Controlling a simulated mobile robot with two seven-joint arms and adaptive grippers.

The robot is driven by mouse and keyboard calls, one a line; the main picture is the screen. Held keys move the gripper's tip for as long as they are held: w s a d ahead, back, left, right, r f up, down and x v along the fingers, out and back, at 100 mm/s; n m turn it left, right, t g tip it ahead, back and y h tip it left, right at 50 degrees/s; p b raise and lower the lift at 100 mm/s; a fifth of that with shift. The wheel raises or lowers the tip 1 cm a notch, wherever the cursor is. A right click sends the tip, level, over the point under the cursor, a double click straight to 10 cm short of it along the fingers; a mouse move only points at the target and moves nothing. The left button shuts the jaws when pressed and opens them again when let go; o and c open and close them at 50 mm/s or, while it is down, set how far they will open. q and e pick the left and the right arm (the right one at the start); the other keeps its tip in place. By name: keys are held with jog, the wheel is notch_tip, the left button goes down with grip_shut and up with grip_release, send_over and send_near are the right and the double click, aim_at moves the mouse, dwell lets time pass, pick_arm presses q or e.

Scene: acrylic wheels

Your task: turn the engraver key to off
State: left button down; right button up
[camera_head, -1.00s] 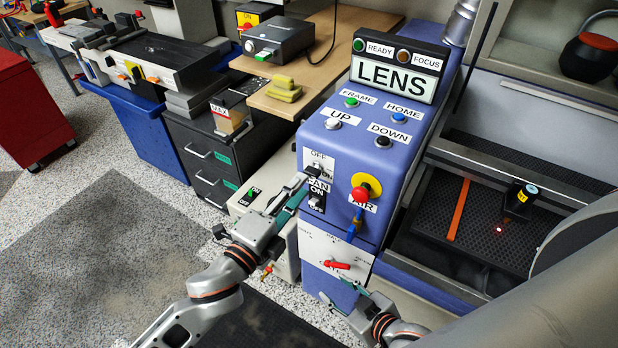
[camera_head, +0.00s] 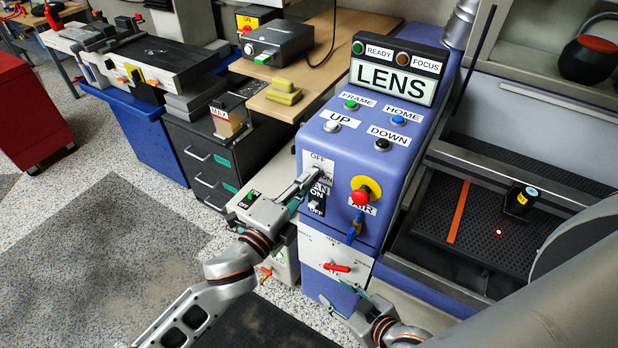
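The engraver key switch (camera_head: 317,169) sits on a white plate marked OFF and ON, on the left part of the blue engraver panel (camera_head: 345,160). My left gripper (camera_head: 308,184) reaches in from the lower left, its fingertips at the key. The fingertips cover part of the key and the ON label, so I cannot tell its exact angle or whether they grip it. My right gripper (camera_head: 345,302) is low in front of the engraver, below the red rotary handle, its fingers apart and empty.
Just below the key are the black FAN switch (camera_head: 316,202), a red stop button on yellow (camera_head: 366,194) and a blue handle marked AIR (camera_head: 354,229). A red rotary handle (camera_head: 337,268) is lower. The engraver bed (camera_head: 480,240) lies right.

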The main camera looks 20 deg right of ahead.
pick_arm(q)
jog(key=shift+n+p, duration=1.35)
jog(key=shift+n, duration=0.95)
jog(key=n+p, duration=0.3)
jog(key=n, duration=0.1)
jog(key=shift+n, duration=0.3)
